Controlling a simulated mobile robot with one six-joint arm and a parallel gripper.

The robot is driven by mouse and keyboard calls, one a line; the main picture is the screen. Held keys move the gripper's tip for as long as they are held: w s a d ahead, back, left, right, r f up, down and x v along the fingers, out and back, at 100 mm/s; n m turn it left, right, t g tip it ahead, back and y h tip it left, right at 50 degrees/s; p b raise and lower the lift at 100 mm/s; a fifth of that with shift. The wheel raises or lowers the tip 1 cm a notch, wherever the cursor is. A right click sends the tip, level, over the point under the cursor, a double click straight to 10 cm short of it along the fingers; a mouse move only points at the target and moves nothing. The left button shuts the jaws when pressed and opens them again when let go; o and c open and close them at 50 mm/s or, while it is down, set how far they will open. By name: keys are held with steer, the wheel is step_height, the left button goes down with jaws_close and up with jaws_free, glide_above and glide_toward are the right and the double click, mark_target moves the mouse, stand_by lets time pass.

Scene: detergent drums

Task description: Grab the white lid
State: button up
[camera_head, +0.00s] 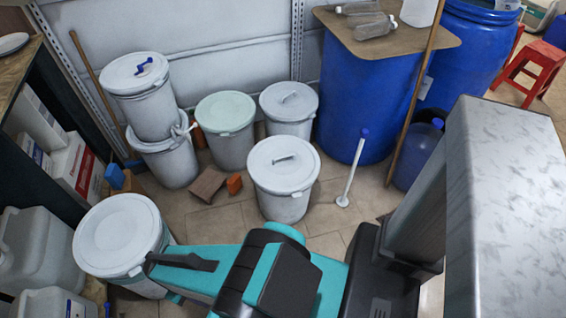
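Several white drums have white lids. One lid (118,235) sits flat on the drum at the lower left, beside the end of my arm. Another lid (282,172) with a bar handle covers the drum in the middle. A third lid (289,104) with a handle is on the drum behind it. The lid (122,75) on the upper stacked drum at the left has a blue object on it. My teal and black arm crosses the bottom. My gripper (160,266) appears at its left end, by the lower-left lid's right edge; its fingers are not clear.
A pale green-lidded drum (225,112) stands between the white ones. Blue barrels (365,95) fill the back right. A white stick (353,170) stands on the tiled floor. Shelves with boxes (76,168) and white jugs (35,250) are at the left. Orange and brown blocks lie between the drums.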

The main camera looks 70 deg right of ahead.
steer(key=w+d+f+m+h+b, duration=0.1)
steer(key=w+d+f+m+b, duration=0.2)
steer(key=d, duration=0.4)
steer(key=w+d+f+m+h+b, duration=0.1)
steer(key=w+d+m+h+b, duration=0.2)
steer(key=d, duration=0.4)
steer(key=m+g+h+b, duration=0.55)
steer(key=m+b, duration=0.95)
steer(key=m, duration=0.6)
glide_toward(274, 159)
steer(key=shift+d+r+y, duration=0.2)
steer(key=shift+d+y, duration=0.15)
steer(key=shift+d, duration=0.15)
steer(key=shift+s+d+r+g, duration=0.15)
steer(key=shift+r+g, duration=0.1)
steer(key=shift+b+x, duration=0.5)
steer(key=shift+x, duration=3.75)
steer(key=shift+s+f, duration=0.1)
